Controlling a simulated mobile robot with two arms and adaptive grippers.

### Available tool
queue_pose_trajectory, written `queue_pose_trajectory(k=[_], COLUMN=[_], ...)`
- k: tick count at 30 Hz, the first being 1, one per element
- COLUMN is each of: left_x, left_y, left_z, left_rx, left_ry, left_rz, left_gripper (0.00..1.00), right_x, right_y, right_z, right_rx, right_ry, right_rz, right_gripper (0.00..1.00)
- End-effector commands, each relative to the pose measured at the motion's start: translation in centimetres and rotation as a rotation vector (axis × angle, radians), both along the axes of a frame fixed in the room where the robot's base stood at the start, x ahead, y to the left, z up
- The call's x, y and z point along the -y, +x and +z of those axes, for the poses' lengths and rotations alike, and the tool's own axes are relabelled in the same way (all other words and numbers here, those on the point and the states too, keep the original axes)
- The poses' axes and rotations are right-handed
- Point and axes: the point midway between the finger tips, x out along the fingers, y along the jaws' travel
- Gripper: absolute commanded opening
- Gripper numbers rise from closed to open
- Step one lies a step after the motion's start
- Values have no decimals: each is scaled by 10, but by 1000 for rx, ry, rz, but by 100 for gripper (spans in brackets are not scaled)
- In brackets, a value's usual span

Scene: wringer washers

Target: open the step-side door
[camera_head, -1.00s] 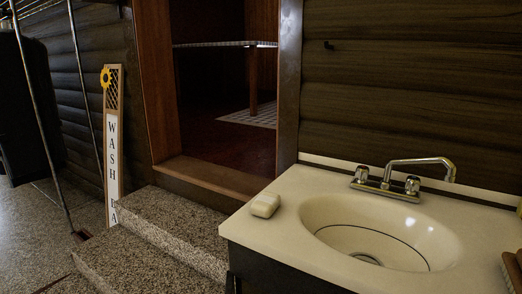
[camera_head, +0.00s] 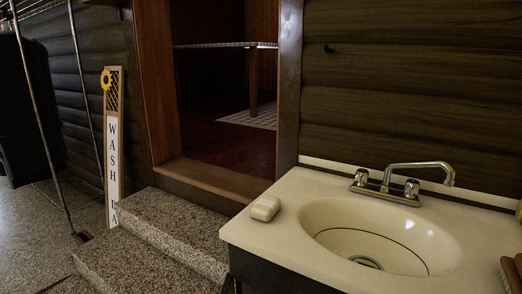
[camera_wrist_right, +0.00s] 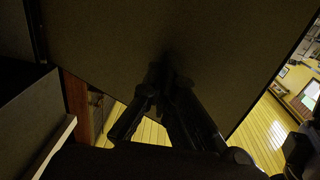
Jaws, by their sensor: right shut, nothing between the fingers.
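In the right wrist view, a broad dark flat panel (camera_wrist_right: 225,55) fills the upper middle and slants across the picture. It may be the step-side door, but I cannot tell for sure. My right gripper (camera_wrist_right: 168,78) is dark, shut and empty, and points at this panel. Shadow hides whether its tips touch it. In the head view, the dark cabinet front (camera_head: 285,277) shows under the sink counter beside the steps, mostly cut off by the lower edge. No gripper shows in the head view.
Speckled stone steps (camera_head: 165,228) rise to an open wood-framed doorway. The sink counter (camera_head: 285,222) holds a soap bar (camera_head: 265,208) and faucet (camera_head: 400,187). A tall wash sign (camera_head: 113,150) leans left. The wrist view shows a light-edged board (camera_wrist_right: 58,140) and yellow plank floor (camera_wrist_right: 262,130).

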Motion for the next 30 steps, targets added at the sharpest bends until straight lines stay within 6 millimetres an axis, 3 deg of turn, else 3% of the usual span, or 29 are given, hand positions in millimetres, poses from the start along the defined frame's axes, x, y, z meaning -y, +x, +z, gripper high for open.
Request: queue_pose_trajectory(k=[8, 16, 21, 30], left_x=[1, 2, 2, 2], left_y=[0, 3, 0, 2], left_z=[1, -3, -12, -9], left_rx=[2, 7, -10, -4], left_ry=[-2, -5, -2, -4], left_rz=[-2, -3, -3, -3], left_gripper=[40, 40, 40, 40], right_x=[-1, -21, -24, -31], right_y=[0, 2, 3, 5], right_z=[0, 1, 0, 2], right_rx=[0, 0, 1, 1], right_ry=[0, 1, 1, 5], right_rz=[0, 1, -1, -1], right_gripper=[0, 0, 0, 0])
